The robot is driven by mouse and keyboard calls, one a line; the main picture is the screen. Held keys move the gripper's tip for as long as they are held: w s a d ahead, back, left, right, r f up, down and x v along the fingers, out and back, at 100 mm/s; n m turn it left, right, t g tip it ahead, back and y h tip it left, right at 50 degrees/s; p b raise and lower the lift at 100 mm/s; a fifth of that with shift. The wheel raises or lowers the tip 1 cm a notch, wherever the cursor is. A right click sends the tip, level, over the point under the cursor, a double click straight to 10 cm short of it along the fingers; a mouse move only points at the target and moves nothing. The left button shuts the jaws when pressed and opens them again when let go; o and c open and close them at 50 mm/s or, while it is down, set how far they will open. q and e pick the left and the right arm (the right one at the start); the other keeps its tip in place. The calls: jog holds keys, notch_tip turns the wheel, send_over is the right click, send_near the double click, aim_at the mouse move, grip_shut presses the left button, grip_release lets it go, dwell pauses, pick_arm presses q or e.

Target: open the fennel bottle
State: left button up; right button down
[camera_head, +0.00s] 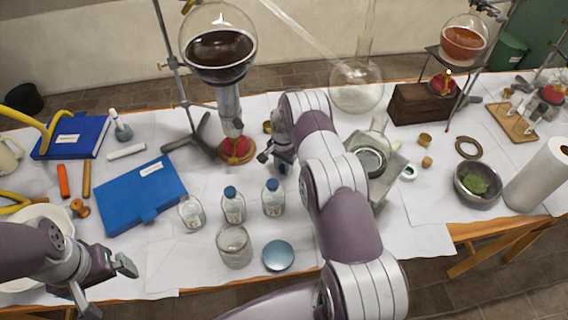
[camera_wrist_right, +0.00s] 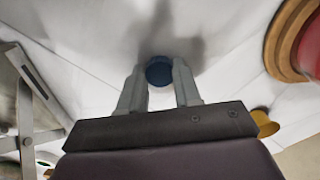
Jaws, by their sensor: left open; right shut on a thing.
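My right gripper (camera_head: 275,160) is shut on a dark blue cap (camera_wrist_right: 159,71), which shows between its fingertips in the right wrist view (camera_wrist_right: 159,85). I cannot tell whether a bottle is under this cap. Two clear bottles with blue caps, one on the left (camera_head: 233,206) and one on the right (camera_head: 273,198), stand upright in front of this gripper. A clear bottle with no blue cap showing (camera_head: 191,213) stands left of them. The labels are too small to read, so I cannot tell which is fennel. My left gripper (camera_head: 106,284) is open and empty at the front left.
A glass beaker (camera_head: 234,247) and a round blue lid (camera_head: 279,256) are near the front edge. A blue folder (camera_head: 141,195) lies left of the bottles. A large flask of dark liquid (camera_head: 219,48) hangs on a stand behind. My right arm hides part of the table's middle.

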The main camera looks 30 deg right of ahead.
aim_at(283, 168)
jog(key=shift+f, duration=0.15)
jog(key=c, duration=0.8)
grip_release()
jog(key=shift+r, duration=0.65)
jog(key=s+a+r+n+b, duration=0.1)
jog(key=a+r, duration=0.1)
jog(key=r, duration=0.6)
jog(key=s+a+r+n+b, duration=0.1)
jog(key=s+r, duration=0.1)
jog(key=r, duration=0.5)
jog(key=s+a+r+n, duration=0.2)
jog(key=s+a+n, duration=0.1)
jog(key=s, duration=0.4)
jog(key=s+a+r+n+t, duration=0.1)
jog(key=s+a+r+n, duration=0.2)
jog(key=s, duration=0.5)
jog(key=s+a+r+n, duration=0.2)
jog(key=s+a+n, duration=0.2)
jog(key=s, duration=0.3)
jog(key=shift+s+a+r, duration=0.2)
jog(key=shift+a+r, duration=0.2)
jog(key=shift+a, duration=0.05)
